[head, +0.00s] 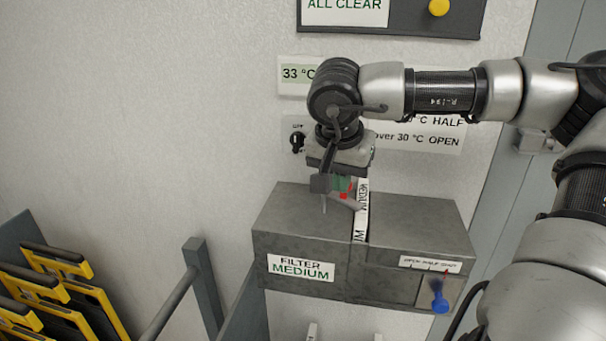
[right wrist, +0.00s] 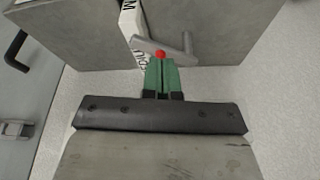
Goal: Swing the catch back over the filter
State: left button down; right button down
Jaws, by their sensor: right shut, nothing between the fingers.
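The filter (head: 362,212) is a narrow white-edged panel marked MEDIUM, standing in the slot of a grey housing (head: 300,222). Its edge also shows in the right wrist view (right wrist: 131,22). The catch (right wrist: 176,54) is a short grey bar with an upright peg at its right end. In the right wrist view its left end overlaps the filter's edge; in the head view the catch (head: 347,204) is partly hidden by my gripper. My right gripper (right wrist: 160,62) has green fingers, shut and empty, with the tips close beside the bar and a red spot. I cannot tell whether they touch.
The housing front bears a FILTER MEDIUM label (head: 301,268) and a blue-handled lever (head: 439,301). A black switch (head: 297,142) and wall signs are behind my right arm. Yellow-and-black frames (head: 50,285) stand in a rack at lower left.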

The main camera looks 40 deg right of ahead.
jog(key=shift+s+d+n+t+y+b, duration=0.1)
jog(key=shift+d+n+t+y+b, duration=0.1)
jog(key=shift+d+n, duration=0.45)
jog(key=shift+s+d+n+t+y+b, duration=0.1)
jog(key=shift+d+n+t, duration=0.1)
jog(key=shift+n, duration=0.75)
dwell(2.4)
